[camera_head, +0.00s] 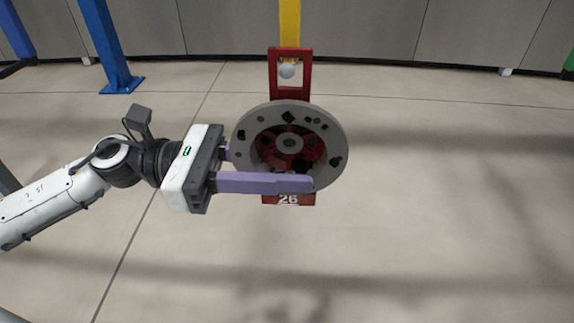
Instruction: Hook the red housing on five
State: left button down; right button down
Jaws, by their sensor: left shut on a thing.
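The red housing (291,98) has a round grey flange facing me, with dark holes and a red spoked centre. A red frame with a rectangular window rises at its top, and a red plate marked with what looks like "26" shows below. A yellow hanger (290,22) comes down from above to the frame. A pale ball shows inside the window; I cannot tell whether the frame rests on the hook. My left gripper (290,172) is shut on the housing from the left. One purple finger crosses the flange's lower front; the other is mostly hidden. My right gripper is out of view.
A blue post (108,45) stands on the floor at the back left, and another blue post is at the far left edge. A green part shows at the right edge. Grey panels (360,30) line the back. The floor right of the housing is clear.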

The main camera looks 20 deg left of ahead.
pick_arm(q)
jog(key=shift+r, duration=0.15)
jog(key=c, duration=1.2)
grip_release()
jog(key=shift+f, duration=0.3)
jog(key=shift+s+a, duration=0.1)
jog(key=shift+a, duration=0.35)
jog(key=b+v, duration=0.2)
jog(key=v, duration=0.7)
jog(key=shift+a+r, duration=0.25)
jog(key=shift+r, duration=0.05)
jog(key=shift+s, duration=0.2)
